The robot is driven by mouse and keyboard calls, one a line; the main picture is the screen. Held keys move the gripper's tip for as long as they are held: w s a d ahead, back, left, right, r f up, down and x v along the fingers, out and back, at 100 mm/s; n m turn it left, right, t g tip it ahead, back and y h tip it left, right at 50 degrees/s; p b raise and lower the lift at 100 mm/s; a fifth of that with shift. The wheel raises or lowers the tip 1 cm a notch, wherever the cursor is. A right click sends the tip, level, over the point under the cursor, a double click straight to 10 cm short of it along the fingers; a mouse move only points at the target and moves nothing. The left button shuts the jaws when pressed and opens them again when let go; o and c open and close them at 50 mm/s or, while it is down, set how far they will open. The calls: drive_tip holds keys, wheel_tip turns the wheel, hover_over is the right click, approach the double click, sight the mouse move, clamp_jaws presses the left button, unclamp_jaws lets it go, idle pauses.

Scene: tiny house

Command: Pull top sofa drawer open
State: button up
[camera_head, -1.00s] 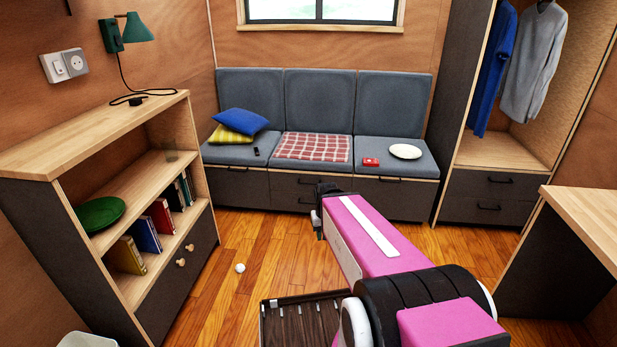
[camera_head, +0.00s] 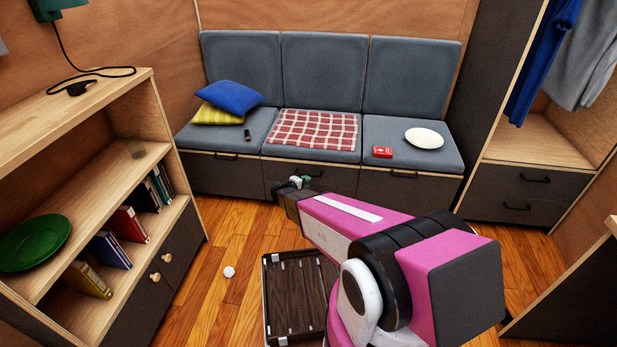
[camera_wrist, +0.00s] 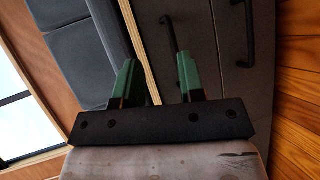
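The grey sofa (camera_head: 318,148) stands against the back wall with dark drawer fronts below its cushions. The middle section's top drawer (camera_head: 340,180) looks flush and is partly hidden by my arm. In the wrist view, turned sideways, the top drawer front (camera_wrist: 195,30) has a black bar handle (camera_wrist: 168,32), with the lower handle (camera_wrist: 250,35) further right. My gripper (camera_wrist: 157,62) is open, its green fingers apart and pointing at the drawer front. The top handle appears ahead between the fingertips, nearer the right finger; contact cannot be told. In the head view my gripper (camera_head: 297,182) is before the middle drawers.
A shelf unit (camera_head: 100,180) stands at left, a wardrobe (camera_head: 525,190) at right. A white ball (camera_head: 229,272) lies on the wooden floor.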

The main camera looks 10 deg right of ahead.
drive_tip(key=w+a+f+n+t, duration=0.2)
drive_tip(key=w+a+f, duration=0.1)
drive_tip(key=shift+y, duration=0.3)
drive_tip(key=x, duration=1)
drive_tip(key=shift+w+a+r, duration=0.1)
drive_tip(key=shift+w, duration=0.05)
clamp_jaws()
